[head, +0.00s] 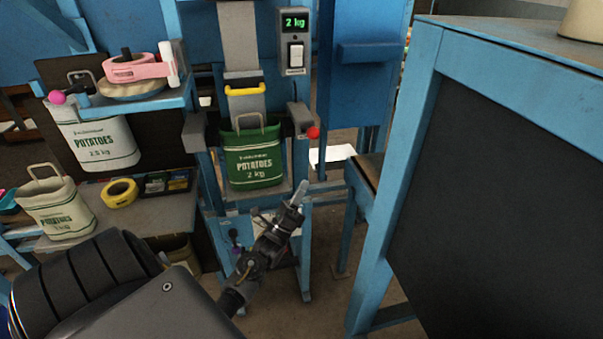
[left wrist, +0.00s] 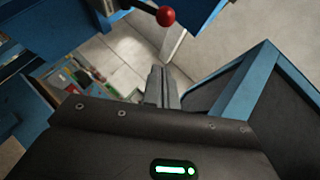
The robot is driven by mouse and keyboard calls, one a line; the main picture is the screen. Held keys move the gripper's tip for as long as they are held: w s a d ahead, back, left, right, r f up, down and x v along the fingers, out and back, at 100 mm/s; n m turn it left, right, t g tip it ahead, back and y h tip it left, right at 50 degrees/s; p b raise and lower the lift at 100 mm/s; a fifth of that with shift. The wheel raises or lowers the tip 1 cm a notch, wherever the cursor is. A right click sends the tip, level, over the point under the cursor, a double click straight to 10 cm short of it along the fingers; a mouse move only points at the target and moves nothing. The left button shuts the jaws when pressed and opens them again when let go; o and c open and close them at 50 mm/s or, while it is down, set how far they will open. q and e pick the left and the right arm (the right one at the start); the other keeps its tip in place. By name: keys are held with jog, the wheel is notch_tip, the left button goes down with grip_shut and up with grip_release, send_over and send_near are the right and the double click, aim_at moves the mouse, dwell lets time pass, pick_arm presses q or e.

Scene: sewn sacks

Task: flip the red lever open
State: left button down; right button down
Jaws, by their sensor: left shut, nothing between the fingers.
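The red lever (head: 313,132) has a round red knob on a dark arm, at the right side of the blue filling station. Its knob also shows at the top of the left wrist view (left wrist: 166,16). My left gripper (head: 298,194) is shut and empty, below and slightly left of the knob and apart from it. Its closed fingers also show in the left wrist view (left wrist: 160,88). My right gripper is in neither view.
A green potato sack (head: 253,160) hangs at the station, left of the lever. A display (head: 294,22) above reads 2 kg. A blue-framed dark panel (head: 500,170) stands close on the right. White sacks (head: 60,213) and tape are at the left.

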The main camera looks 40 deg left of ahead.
aim_at(310, 130)
pick_arm(q)
jog(key=w+a+r+p, duration=0.2)
jog(key=w+r+p, duration=0.3)
jog(key=r, duration=0.3)
jog(key=shift+w+a+r, duration=0.15)
jog(key=shift+w+a, duration=0.05)
jog(key=shift+w, duration=0.6)
jog(key=shift+d+r, duration=0.1)
jog(key=shift+r, duration=0.05)
